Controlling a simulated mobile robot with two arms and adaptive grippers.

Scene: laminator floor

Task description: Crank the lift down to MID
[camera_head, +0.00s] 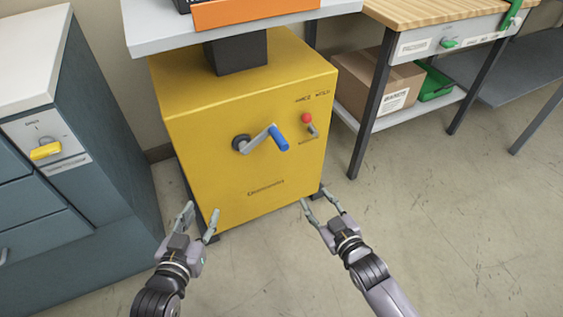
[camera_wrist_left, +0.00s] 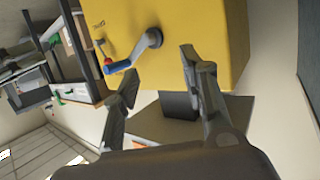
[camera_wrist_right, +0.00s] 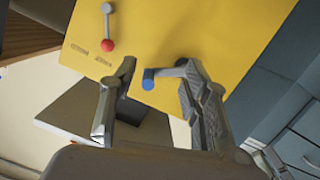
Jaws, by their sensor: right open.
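The lift is a yellow cabinet (camera_head: 215,150) with a dark post (camera_head: 237,52) and a grey platform (camera_head: 160,38) on top. A crank with a grey arm (camera_head: 258,139) and a blue handle (camera_head: 278,138) is on its front; the blue handle also shows in the left wrist view (camera_wrist_left: 117,67) and right wrist view (camera_wrist_right: 148,79). A small lever with a red knob (camera_head: 307,118) is to the right of the crank. My left gripper (camera_head: 202,213) is open and empty, low in front of the cabinet's left side. My right gripper (camera_head: 319,204) is open and empty, low by its right corner. Neither touches the crank.
An orange box (camera_head: 250,12) sits on the platform. A blue-grey cabinet (camera_head: 110,150) with a yellow handle (camera_head: 45,151) stands at left. A wood-topped bench (camera_head: 430,12) at right holds a cardboard box (camera_head: 375,85) and a green bin (camera_head: 433,84) on its shelf. The floor in front is clear.

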